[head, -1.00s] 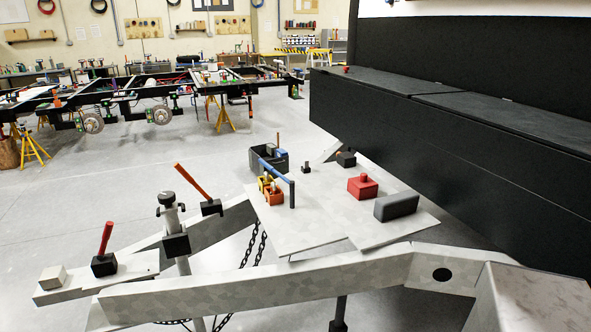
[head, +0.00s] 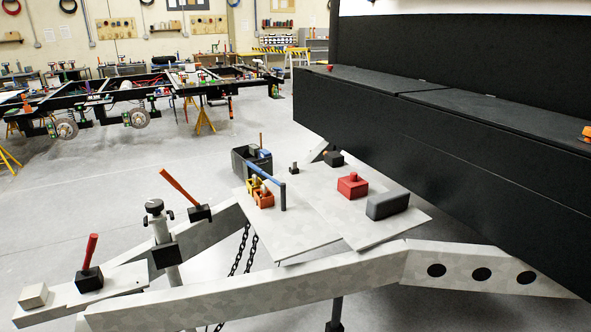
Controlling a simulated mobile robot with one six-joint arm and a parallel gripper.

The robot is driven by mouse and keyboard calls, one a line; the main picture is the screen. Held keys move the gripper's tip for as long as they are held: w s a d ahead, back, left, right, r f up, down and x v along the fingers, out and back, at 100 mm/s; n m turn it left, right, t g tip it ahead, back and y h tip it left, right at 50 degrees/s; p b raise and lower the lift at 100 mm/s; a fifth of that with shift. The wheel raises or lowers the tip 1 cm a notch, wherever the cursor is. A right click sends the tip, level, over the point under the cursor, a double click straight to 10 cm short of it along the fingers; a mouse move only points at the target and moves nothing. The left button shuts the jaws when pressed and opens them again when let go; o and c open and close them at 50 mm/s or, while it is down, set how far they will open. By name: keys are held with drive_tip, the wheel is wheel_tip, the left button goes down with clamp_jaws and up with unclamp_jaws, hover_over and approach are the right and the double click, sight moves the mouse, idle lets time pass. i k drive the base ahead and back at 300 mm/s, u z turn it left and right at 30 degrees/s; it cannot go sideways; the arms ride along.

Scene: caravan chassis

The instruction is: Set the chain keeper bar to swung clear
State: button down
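A dark chain (head: 241,248) hangs below the plate, behind the pale frame beam (head: 300,287). My gripper is not in view.
Two levers, an orange one (head: 180,187) and a red one (head: 91,247), stand at left near a jockey post (head: 162,235). A red block (head: 352,186) and a grey block (head: 387,205) sit right of the bar. A large black locker (head: 440,140) bounds the right. Floor at left is open.

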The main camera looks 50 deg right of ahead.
sight(283, 186)
drive_tip(key=u, duration=0.95)
drive_tip(key=k, duration=0.1)
drive_tip(key=z, duration=2.25)
drive_tip(key=k, duration=0.9)
drive_tip(key=u, duration=0.15)
drive_tip(key=i, duration=0.65)
drive_tip(key=z, duration=0.05)
